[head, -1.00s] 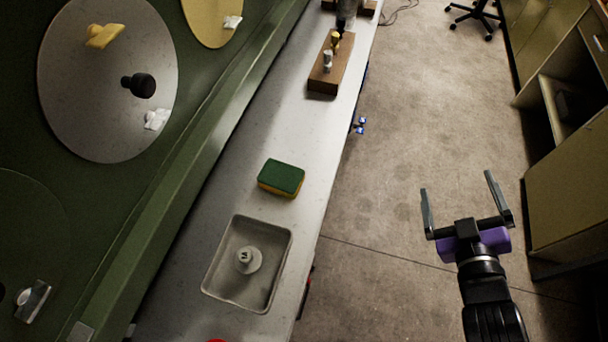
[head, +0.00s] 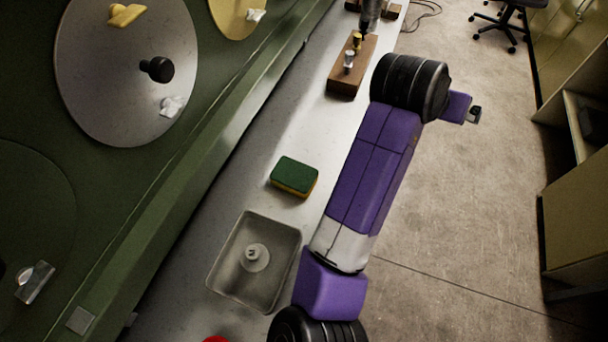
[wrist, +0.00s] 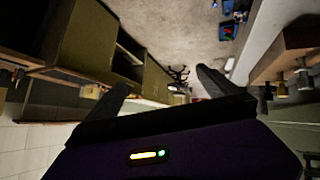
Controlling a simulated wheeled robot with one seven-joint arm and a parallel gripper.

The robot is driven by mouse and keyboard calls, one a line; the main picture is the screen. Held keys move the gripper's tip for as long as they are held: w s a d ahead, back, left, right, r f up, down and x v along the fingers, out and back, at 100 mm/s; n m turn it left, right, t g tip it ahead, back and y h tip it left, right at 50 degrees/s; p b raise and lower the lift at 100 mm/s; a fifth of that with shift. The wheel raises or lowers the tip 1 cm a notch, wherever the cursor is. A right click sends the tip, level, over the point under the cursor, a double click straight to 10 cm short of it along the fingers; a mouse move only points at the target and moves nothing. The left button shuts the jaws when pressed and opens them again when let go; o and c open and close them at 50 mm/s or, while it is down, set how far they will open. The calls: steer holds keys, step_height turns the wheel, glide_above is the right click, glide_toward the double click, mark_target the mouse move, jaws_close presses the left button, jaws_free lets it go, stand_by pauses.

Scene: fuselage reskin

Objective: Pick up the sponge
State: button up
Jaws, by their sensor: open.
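The sponge (head: 294,176) is a green-topped, yellow-bottomed block lying flat on the light grey counter (head: 225,185), just beyond the metal tray, in the head view. My arm reaches up the picture to the right of the sponge, apart from it. In the head view my gripper's fingers are not clearly seen. In the wrist view my gripper (wrist: 165,88) is open and empty, its two dark fingers apart, pointing towards the room. The sponge does not show in the wrist view.
A metal tray (head: 222,282) holding a pale round part stands in front of the sponge. A wooden block (head: 345,84) with fittings stands farther along the counter. A green wall with round panels (head: 100,65) borders the left. Open floor (head: 470,200) lies right.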

steer(key=s+a+f+g+y, duration=0.1)
steer(key=s+a+g+y, duration=0.1)
steer(key=a, duration=0.5)
steer(key=s+a+f+g+y, duration=0.1)
steer(key=s+a+y, duration=0.1)
steer(key=a, duration=0.6)
steer(key=r+g+y, duration=0.1)
steer(key=g+y, duration=0.2)
steer(key=g, duration=0.1)
glide_above(293, 175)
steer(key=shift+s+d+r+n+b, duration=0.1)
steer(key=shift+d+r+n+b, duration=0.1)
steer(key=shift+d+n+b, duration=0.1)
steer(key=shift+s+a+f, duration=0.1)
steer(key=shift+a+f, duration=0.1)
steer(key=shift+f, duration=0.05)
steer(key=shift+w+a+f+p, duration=0.1)
steer(key=shift+f+p, duration=0.3)
steer(key=shift+f, duration=1.4)
steer(key=shift+w+f+p, duration=0.1)
steer(key=shift+f+p, duration=0.25)
steer(key=shift+f, duration=1.4)
steer(key=c, duration=1.3)
steer(key=shift+c, duration=0.2)
step_height(293, 175, up, 10)
steer(key=b, duration=0.1)
